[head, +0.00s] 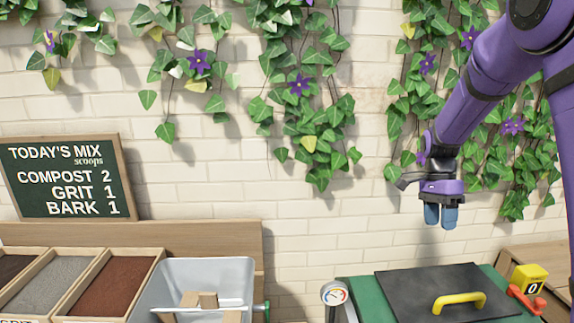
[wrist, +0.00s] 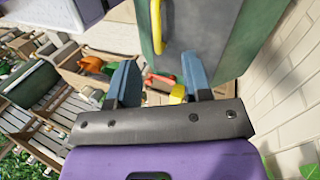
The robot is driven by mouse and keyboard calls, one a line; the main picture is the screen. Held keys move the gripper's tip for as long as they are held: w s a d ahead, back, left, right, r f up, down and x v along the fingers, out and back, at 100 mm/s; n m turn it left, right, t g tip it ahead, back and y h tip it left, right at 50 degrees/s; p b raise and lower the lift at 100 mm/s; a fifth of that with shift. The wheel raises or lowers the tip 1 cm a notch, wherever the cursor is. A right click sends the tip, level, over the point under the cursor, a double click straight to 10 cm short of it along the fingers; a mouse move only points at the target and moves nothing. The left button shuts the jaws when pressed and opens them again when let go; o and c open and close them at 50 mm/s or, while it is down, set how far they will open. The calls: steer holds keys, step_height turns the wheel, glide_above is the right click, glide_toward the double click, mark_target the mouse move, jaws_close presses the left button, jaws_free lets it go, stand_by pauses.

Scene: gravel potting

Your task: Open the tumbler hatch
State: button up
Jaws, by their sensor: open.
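The tumbler is a green box (head: 366,301) at the lower right of the head view. Its dark hatch (head: 400,288) lies flat on top, with a yellow handle (head: 459,299) near the front edge. A red lever (head: 525,299) sits at the tumbler's right end. My gripper (head: 441,216) is open and empty, blue fingers pointing down, above the hatch and apart from it. In the wrist view the gripper (wrist: 160,80) shows two spread fingers, with the hatch (wrist: 208,30) and yellow handle (wrist: 157,27) beyond them. A red part (wrist: 160,80) shows between the fingers.
A yellow counter reading 0 (head: 529,276) stands beside the red lever. A round gauge (head: 334,294) is at the tumbler's left. A grey bin (head: 205,271) and wooden trays (head: 110,282) stand farther left. A brick wall with ivy (head: 300,215) is behind.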

steer(key=s+a+r+n+t, duration=0.45)
steer(key=s+r+n, duration=0.35)
steer(key=s+r, duration=0.45)
steer(key=s+a+r+n+t, duration=0.1)
steer(key=s+n+t, duration=0.1)
steer(key=s+n, duration=0.2)
steer(key=s+a+r+n+t, duration=0.2)
steer(key=s+n+t, duration=0.1)
steer(key=s, duration=0.7)
steer(key=shift+s+a+r+n, duration=0.15)
steer(key=shift+r+n, duration=0.15)
steer(key=shift+n, duration=0.2)
